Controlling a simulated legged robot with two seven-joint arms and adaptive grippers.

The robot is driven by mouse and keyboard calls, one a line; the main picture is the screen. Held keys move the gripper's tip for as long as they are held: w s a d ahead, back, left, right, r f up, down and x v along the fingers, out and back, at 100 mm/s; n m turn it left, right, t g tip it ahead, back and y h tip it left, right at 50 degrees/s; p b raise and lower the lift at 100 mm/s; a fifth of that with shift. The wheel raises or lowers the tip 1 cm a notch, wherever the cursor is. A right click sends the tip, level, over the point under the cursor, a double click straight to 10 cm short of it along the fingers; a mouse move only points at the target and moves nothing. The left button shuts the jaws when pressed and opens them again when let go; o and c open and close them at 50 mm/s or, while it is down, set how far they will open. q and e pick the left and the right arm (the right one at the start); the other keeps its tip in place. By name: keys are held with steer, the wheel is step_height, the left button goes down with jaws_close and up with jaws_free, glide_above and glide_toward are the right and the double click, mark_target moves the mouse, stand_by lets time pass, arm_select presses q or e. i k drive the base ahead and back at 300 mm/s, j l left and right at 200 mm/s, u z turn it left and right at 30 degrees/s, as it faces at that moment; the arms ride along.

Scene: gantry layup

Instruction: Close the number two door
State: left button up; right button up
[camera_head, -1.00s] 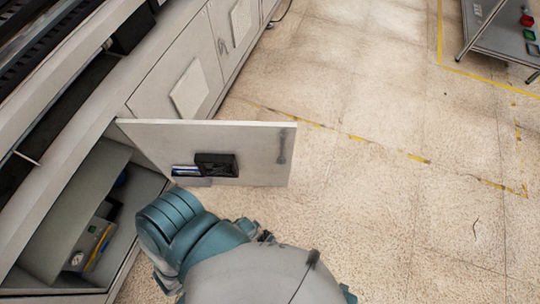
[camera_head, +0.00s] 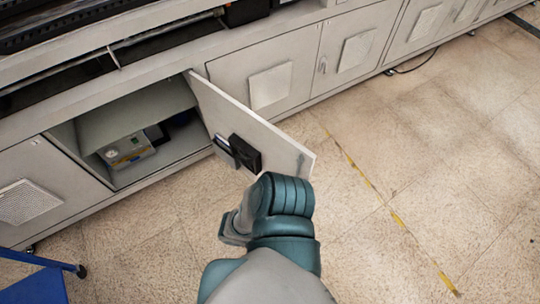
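A light grey cabinet door (camera_head: 221,106) stands open, sticking out from the long machine's base. No number on the door can be read. One of my arms, teal and grey, reaches up from the bottom middle, close to the door's lower free end; I cannot tell if it touches.
Shut cabinet doors with vent panels (camera_head: 269,87) run along the machine to the right. Another vented door (camera_head: 27,202) is at the left. A blue cart-like object (camera_head: 38,286) stands at the lower left. The floor at the right is clear, with a yellow line (camera_head: 398,220).

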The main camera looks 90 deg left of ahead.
mark_target(258, 147)
steer(key=i+u, duration=0.65)
steer(key=u, duration=0.15)
steer(key=i+l+u, duration=0.15)
steer(key=i+u, duration=0.4)
steer(key=u, duration=0.3)
steer(key=i+u, duration=0.2)
steer(key=u, duration=0.3)
steer(key=i+u, duration=0.15)
steer(key=u, duration=0.35)
steer(key=i+l+u, duration=0.15)
steer(key=u, duration=0.35)
steer(key=i+l+u, duration=0.15)
steer(key=l+u, duration=0.15)
steer(key=u, duration=0.2)
steer(key=i+l+u, duration=0.2)
steer(key=u, duration=0.25)
steer(key=i+l+u, duration=0.2)
steer(key=u, duration=0.3)
steer(key=i+l+u, duration=0.15)
steer(key=l+u, duration=0.3)
steer(key=i+l+u, duration=0.1)
steer(key=l+u, duration=0.2)
steer(key=u, duration=0.15)
